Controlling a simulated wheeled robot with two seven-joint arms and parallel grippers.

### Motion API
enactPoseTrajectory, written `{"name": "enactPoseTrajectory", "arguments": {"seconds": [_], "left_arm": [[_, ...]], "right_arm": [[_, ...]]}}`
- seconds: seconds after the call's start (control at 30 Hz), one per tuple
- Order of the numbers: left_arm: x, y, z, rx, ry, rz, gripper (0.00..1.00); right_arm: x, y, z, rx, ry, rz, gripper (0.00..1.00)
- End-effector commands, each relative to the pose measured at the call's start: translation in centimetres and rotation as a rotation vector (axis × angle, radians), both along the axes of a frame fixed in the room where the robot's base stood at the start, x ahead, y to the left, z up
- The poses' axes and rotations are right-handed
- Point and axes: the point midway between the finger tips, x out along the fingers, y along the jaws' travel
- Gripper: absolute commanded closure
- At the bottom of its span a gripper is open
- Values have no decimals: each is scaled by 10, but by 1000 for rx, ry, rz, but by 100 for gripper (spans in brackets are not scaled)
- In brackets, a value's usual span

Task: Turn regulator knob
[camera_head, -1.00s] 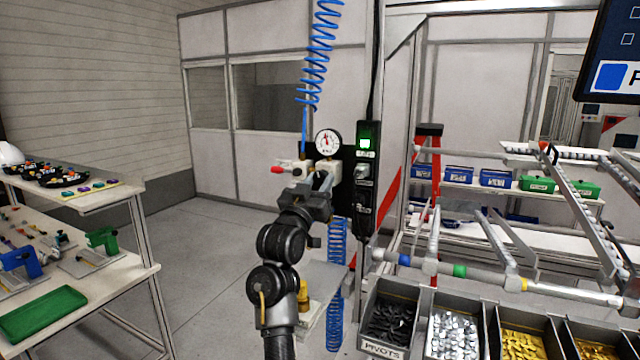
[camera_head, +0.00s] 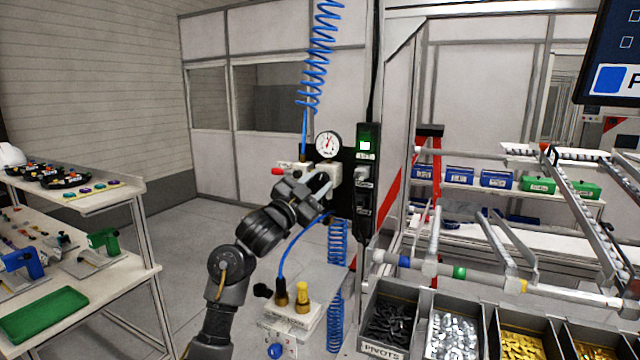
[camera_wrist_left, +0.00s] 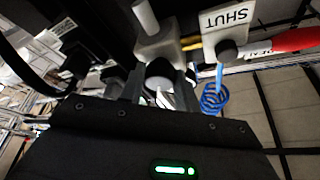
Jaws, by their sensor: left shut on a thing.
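The air regulator is a pale block (camera_head: 334,172) on a dark post, below a round white pressure gauge (camera_head: 328,144). My left gripper (camera_head: 322,184) reaches up to its underside from the lower left. In the left wrist view the fingers close around a pale rounded knob (camera_wrist_left: 160,76) under the regulator body (camera_wrist_left: 158,42). My left gripper is shut on this knob, and the fingers partly hide it. The right gripper is in no view.
A red valve handle (camera_head: 279,171) sits just left of the regulator, by a "SHUT" tag (camera_wrist_left: 229,20) in the wrist view. Blue coiled hoses (camera_head: 318,55) hang above and below. A small fixture with brass fittings (camera_head: 291,310) stands below. Part bins (camera_head: 383,350) are at right.

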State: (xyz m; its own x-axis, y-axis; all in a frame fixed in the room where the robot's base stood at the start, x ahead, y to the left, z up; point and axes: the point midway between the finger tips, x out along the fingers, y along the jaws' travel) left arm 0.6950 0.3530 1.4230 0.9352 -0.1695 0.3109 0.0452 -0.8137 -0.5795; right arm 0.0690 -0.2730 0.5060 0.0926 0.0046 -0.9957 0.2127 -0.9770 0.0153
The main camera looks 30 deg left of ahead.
Motion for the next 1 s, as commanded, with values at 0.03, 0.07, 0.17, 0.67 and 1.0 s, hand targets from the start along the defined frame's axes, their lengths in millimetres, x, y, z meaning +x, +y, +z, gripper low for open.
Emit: {"name": "enactPoseTrajectory", "arguments": {"seconds": [0.03,0.07,0.17,0.67,1.0], "left_arm": [[0,2,3,27,-3,2,91],[0,1,3,39,-2,2,91],[0,1,3,79,1,2,91],[0,2,3,128,2,2,91],[-1,2,3,128,3,2,46]], "right_arm": [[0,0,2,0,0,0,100],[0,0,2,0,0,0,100],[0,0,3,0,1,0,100],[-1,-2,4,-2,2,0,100],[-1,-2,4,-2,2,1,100]]}}
